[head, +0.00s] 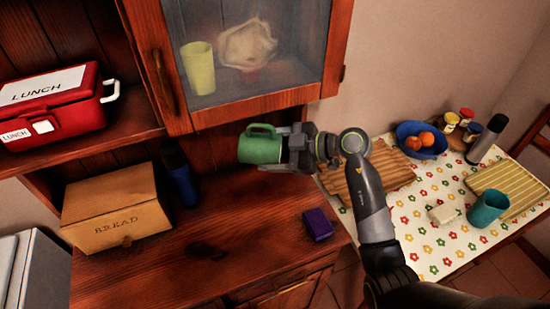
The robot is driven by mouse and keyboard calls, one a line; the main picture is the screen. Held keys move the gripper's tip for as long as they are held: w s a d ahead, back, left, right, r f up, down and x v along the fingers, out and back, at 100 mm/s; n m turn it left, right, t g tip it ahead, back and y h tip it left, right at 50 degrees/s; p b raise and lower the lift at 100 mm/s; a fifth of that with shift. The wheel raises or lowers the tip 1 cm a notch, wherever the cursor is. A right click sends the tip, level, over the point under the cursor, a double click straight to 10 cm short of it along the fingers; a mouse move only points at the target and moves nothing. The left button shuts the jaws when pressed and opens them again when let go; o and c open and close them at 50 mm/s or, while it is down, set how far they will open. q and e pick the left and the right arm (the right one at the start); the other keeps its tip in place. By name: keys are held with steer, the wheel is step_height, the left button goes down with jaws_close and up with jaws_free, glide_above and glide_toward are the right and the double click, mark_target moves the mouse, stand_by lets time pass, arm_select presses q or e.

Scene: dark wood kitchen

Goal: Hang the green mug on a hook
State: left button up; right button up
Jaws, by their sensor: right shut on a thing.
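The green mug (258,150) is held in the air in front of the dark wood cabinet, in the middle of the head view. It lies on its side, with its handle at the top. My right gripper (284,150) is shut on the mug and comes in from the right. The mug is above the counter and below the glass cabinet door. I see no hooks clearly; the shaded area under the upper cabinet is dark. My left gripper is not in view.
On the counter (200,268) are a bread box (112,208), a dark blue bottle (181,180) and a purple box (317,224). A red lunch box (55,112) is on the left shelf. At right, a flowered table (420,225) bears a teal cup (486,209) and a blue bowl (410,133).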

steer(key=w+a+f+b, duration=0.1)
steer(key=w+a+b, duration=0.1)
steer(key=w, duration=0.4)
steer(key=shift+b, duration=0.9)
steer(key=shift+f, duration=0.1)
steer(key=o, duration=1.3)
steer(key=shift+c, duration=0.2)
